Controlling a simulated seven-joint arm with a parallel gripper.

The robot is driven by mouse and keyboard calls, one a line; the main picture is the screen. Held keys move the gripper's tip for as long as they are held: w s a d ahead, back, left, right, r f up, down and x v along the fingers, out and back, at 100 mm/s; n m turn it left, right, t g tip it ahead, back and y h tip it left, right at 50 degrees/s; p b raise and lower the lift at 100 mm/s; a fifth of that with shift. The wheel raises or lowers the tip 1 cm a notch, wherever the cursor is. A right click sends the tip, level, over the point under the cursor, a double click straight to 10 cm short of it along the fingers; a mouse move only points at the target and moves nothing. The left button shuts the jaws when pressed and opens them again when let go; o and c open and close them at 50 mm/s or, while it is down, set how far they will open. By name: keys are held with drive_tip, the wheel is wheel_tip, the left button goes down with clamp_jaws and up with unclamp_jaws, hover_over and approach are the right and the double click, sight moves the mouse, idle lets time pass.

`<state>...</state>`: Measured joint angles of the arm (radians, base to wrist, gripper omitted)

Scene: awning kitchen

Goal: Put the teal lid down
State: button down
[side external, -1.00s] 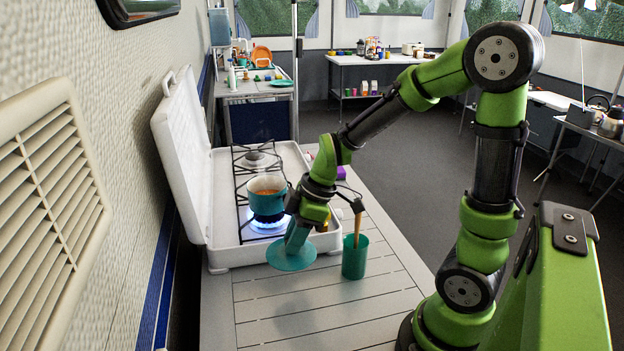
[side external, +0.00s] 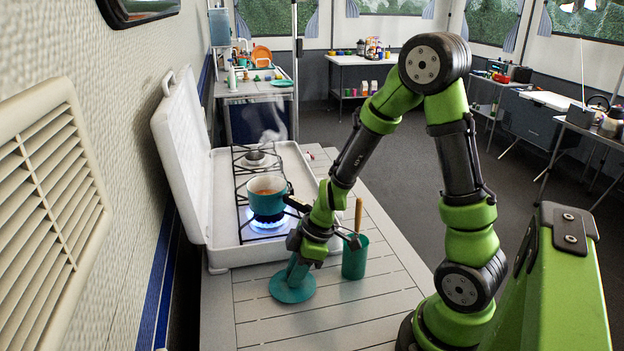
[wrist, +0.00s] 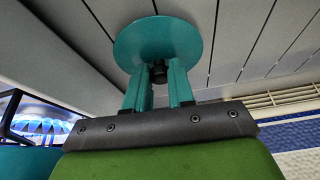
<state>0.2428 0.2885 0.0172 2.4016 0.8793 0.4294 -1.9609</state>
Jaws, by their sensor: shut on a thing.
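The teal lid (side external: 291,290) is a round disc low over the slatted table in front of the stove; I cannot tell whether its rim touches the slats. My gripper (side external: 296,272) points down at it from above. In the wrist view the lid (wrist: 158,36) lies beyond my gripper (wrist: 158,76), whose teal fingers are shut on its dark knob (wrist: 158,73). The teal pot (side external: 262,193) stands uncovered on the lit burner, with orange-brown food inside.
A teal cup (side external: 355,258) with a wooden utensil (side external: 358,215) stands close to the right of my gripper. The white stove (side external: 225,253) with a blue flame is just behind. The slatted table (side external: 350,310) is clear in front.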

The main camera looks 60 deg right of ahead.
drive_tip(key=shift+f, duration=0.2)
drive_tip(key=c, duration=1)
unclamp_jaws()
drive_tip(key=shift+o, duration=0.2)
drive_tip(key=shift+r, duration=0.15)
drive_tip(key=shift+r, duration=0.3)
drive_tip(key=v, duration=1.2)
drive_tip(key=s+a+r+m+t, duration=0.3)
drive_tip(key=s+a+r+m, duration=0.2)
drive_tip(key=r+m, duration=0.5)
drive_tip(key=shift+s+a+r+m+t+h, duration=0.3)
drive_tip(key=shift+a+m+t+h, duration=0.1)
drive_tip(key=shift+a+m, duration=0.75)
